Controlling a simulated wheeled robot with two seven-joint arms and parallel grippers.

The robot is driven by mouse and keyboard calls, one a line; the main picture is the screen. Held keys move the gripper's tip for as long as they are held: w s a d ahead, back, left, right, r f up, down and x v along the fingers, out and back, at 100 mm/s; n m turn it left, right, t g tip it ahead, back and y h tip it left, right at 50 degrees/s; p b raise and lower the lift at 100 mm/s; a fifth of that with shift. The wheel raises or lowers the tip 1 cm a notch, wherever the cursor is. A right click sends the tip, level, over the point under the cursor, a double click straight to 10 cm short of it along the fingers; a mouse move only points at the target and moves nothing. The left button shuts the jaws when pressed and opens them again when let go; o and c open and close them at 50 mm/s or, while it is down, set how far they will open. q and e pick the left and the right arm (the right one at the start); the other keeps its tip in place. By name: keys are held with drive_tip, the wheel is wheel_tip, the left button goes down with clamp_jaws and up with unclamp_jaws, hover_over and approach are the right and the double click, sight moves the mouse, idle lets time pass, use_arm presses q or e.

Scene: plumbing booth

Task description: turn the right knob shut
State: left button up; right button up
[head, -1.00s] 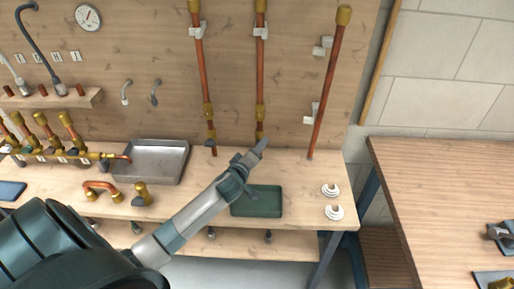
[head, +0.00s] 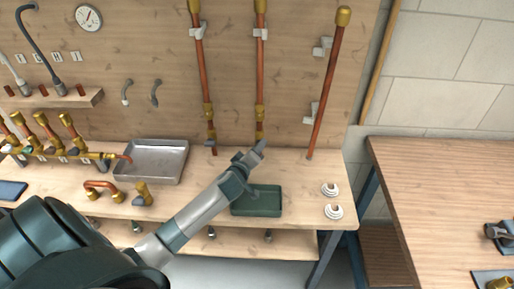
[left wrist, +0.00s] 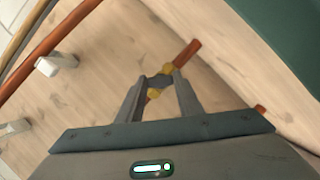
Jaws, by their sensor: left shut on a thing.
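My left gripper (head: 262,146) reaches up to the lower end of the middle copper pipe (head: 260,75) on the wooden back panel. In the left wrist view its fingers (left wrist: 160,84) are shut on a small dark knob (left wrist: 159,80). The knob sits between brass fittings (left wrist: 166,69) on a short copper pipe. In the head view the gripper hides this knob. Another dark knob (head: 210,143) shows at the foot of the left copper pipe (head: 202,70). My right gripper is not in view.
A green tray (head: 264,203) lies on the bench below my left arm. A metal tray (head: 150,163), a brass-and-copper manifold (head: 68,152) and loose fittings (head: 142,195) are to the left. White flanged parts (head: 333,211) lie at the right. A second table (head: 440,190) stands further right.

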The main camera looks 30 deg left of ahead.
use_arm(q)
drive_tip(key=shift+w+d+r+m+g+y+p, duration=0.1)
drive_tip(key=shift+m+g+y+p, duration=0.55)
drive_tip(key=shift+m, duration=0.5)
drive_tip(key=shift+s+d+f+m+g+y+p, duration=0.1)
drive_tip(key=shift+m+g+y+p, duration=0.6)
drive_tip(key=shift+m, duration=0.5)
drive_tip(key=shift+w+d+r+m+g+y+p, duration=0.1)
drive_tip(key=shift+m+g+y+p, duration=0.35)
drive_tip(key=shift+m+p, duration=0.55)
drive_tip(key=shift+a+m, duration=0.1)
drive_tip(key=shift+m, duration=0.15)
drive_tip(key=o, duration=1.1)
